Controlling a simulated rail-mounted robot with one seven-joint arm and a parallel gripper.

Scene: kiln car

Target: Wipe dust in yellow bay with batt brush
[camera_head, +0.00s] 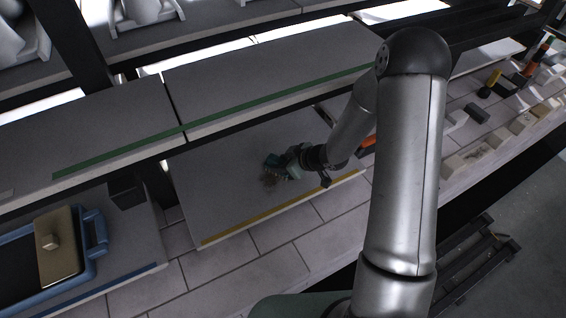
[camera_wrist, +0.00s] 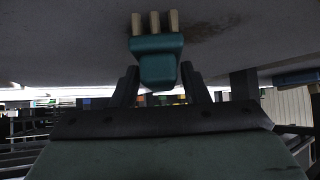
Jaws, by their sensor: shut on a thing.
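The yellow bay is a grey slab (camera_head: 225,205) with a yellow strip (camera_head: 270,212) along its front edge, below the green-edged shelf in the head view. My gripper (camera_head: 292,160) is over this slab, shut on the teal batt brush (camera_head: 271,160). In the wrist view the brush (camera_wrist: 157,60) sits between the two fingers (camera_wrist: 160,85), its pale bristle tufts pointing at the slab surface (camera_wrist: 80,40). A brownish dust patch (camera_head: 268,178) lies right at the brush; it also shows beside the tufts in the wrist view (camera_wrist: 208,27). I cannot tell whether the tufts touch the slab.
The green-edged shelf (camera_head: 270,80) hangs close above the bay. A blue tray (camera_head: 95,235) with a tan lidded block (camera_head: 58,245) stands at the lower left. Dark posts (camera_head: 80,45) stand at the left. Several small blocks (camera_head: 475,155) line the right side.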

